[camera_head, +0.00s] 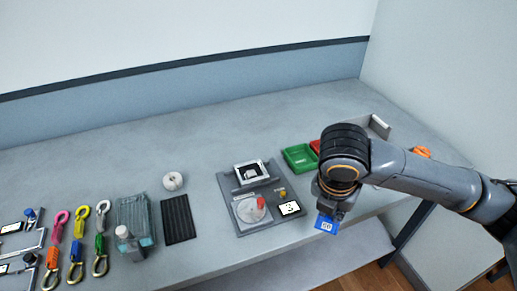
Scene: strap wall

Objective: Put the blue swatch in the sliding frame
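The blue swatch (326,225) bears a white printed label and is at the tip of my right gripper (328,208), over the table's front edge. The gripper seems shut on the swatch's upper edge, though its fingers are mostly hidden behind the wrist. A small square frame (238,175), which looks like the sliding frame, is on a grey fixture (228,190) left of the gripper. My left gripper is not in view.
The table's back is clear.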

